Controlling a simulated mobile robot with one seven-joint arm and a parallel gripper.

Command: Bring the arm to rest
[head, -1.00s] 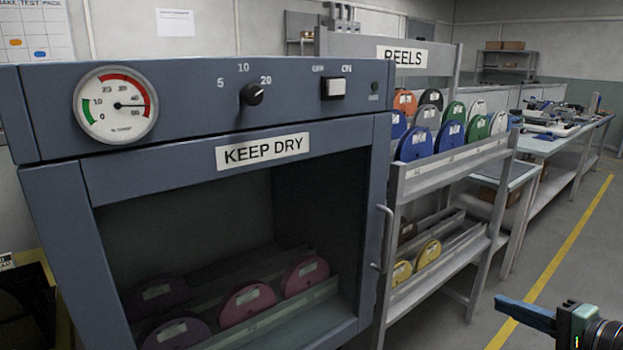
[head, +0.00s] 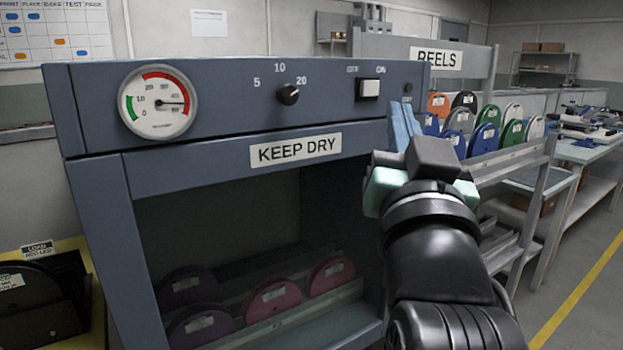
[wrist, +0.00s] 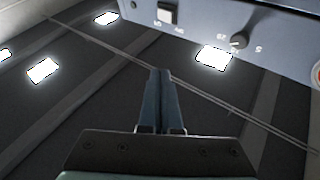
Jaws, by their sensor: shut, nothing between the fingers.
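My gripper (head: 404,122) is raised in front of the right side of the dry cabinet (head: 215,170), fingers pointing up. In the wrist view my gripper's blue fingers (wrist: 161,75) lie together with nothing between them. The cabinet's control panel shows upside down in the wrist view (wrist: 255,35), beyond the fingertips. My arm hides part of the cabinet's right edge and of the reel rack. I cannot tell whether the gripper touches the cabinet; a gap seems to show in the wrist view.
The cabinet holds several dark and pink reels (head: 275,299) behind its front. A rack (head: 515,160) with coloured reels stands to the right, with a workbench (head: 590,150) beyond. A black holder (head: 45,300) sits at lower left. Floor at the right is clear.

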